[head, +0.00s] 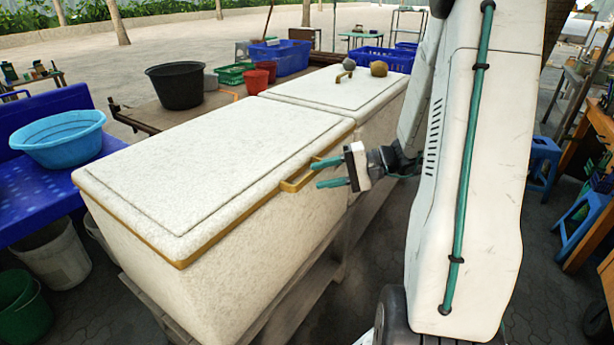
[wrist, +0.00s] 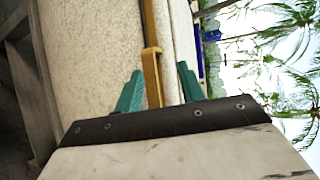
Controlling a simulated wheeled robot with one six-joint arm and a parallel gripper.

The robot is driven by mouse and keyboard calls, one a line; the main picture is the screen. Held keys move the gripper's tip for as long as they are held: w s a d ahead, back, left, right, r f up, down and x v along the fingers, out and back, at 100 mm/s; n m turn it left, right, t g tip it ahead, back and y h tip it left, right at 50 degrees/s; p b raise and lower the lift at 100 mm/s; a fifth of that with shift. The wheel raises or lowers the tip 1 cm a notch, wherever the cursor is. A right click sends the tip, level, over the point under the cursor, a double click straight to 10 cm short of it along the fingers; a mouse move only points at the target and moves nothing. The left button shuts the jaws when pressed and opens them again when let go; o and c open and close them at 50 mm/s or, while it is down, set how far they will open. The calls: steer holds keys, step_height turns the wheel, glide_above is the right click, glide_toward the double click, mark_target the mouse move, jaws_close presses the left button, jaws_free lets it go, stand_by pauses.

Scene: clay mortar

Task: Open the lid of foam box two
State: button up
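Two white speckled foam boxes stand end to end, both with lids down; I cannot tell from any label which is box two. The near box (head: 240,270) has a closed lid (head: 205,165) with a yellow-brown rim and a yellow handle (head: 291,184) on its front edge. My gripper (head: 315,175) is open at that handle, its two teal fingers pointing at the box. In the wrist view the handle (wrist: 152,80) lies between the fingertips (wrist: 159,73), with gaps visible on both sides. The far box's lid (head: 340,88) is partly behind my arm.
A brown object (head: 379,69) rests on the far lid. A black tub (head: 176,86) and red buckets (head: 256,81) stand behind the boxes. A blue basin (head: 58,138) sits at left. Blue stools (head: 543,160) stand at right. Paved floor shows between.

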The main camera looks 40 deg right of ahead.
mark_target(314, 176)
steer(key=d+f+m+t+h, duration=0.1)
steer(key=d+f+m+t, duration=0.15)
steer(key=d, duration=0.25)
steer(key=shift+n, duration=0.35)
steer(key=x, duration=0.8)
steer(key=shift+w+d, duration=0.1)
steer(key=shift+w, duration=0.1)
jaws_close()
